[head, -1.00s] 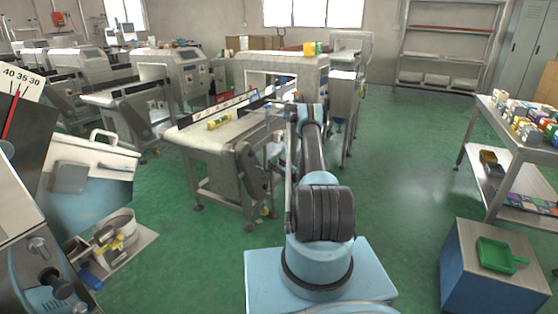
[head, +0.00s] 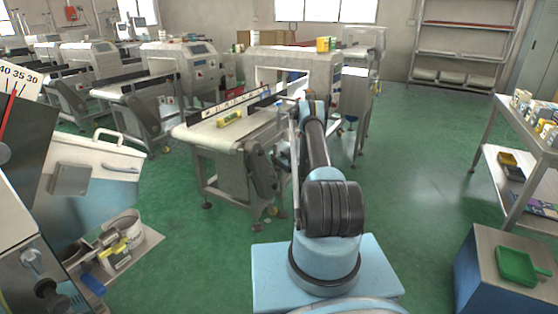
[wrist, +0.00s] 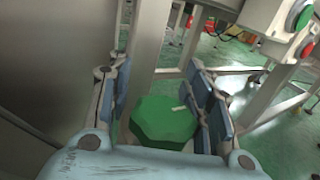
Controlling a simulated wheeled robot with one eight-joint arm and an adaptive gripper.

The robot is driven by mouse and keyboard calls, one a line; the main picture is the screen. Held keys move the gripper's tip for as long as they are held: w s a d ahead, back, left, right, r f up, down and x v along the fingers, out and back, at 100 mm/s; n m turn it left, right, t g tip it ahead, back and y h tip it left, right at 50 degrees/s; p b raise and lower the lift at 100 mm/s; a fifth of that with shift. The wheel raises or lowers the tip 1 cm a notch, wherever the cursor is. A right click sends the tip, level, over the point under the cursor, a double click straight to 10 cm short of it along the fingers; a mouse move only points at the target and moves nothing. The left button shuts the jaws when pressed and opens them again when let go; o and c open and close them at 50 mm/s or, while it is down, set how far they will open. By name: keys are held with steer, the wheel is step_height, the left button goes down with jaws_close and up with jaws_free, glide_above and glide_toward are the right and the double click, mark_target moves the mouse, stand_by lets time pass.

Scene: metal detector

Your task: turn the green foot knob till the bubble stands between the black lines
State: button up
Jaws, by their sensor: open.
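The green foot knob (wrist: 165,122) is faceted and shows in the wrist view, low in the middle, with a small pale mark on its top. My gripper (wrist: 163,88) is open, with one finger to the left of the knob and the other to the right. I cannot tell whether either finger touches it. A yellow-green level (head: 229,117) lies on the conveyor (head: 205,133) in the head view. Its bubble and black lines are too small to make out. In the head view my arm hides most of the gripper and the knob.
In the head view, a loaded steel table (head: 488,137) and a blue cabinet (head: 476,275) stand right. Green floor between is clear.

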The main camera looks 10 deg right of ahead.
steer(key=shift+d, duration=0.25)
steer(key=c, duration=0.9)
steer(key=shift+c, duration=0.3)
steer(key=shift+d, duration=0.15)
jaws_close()
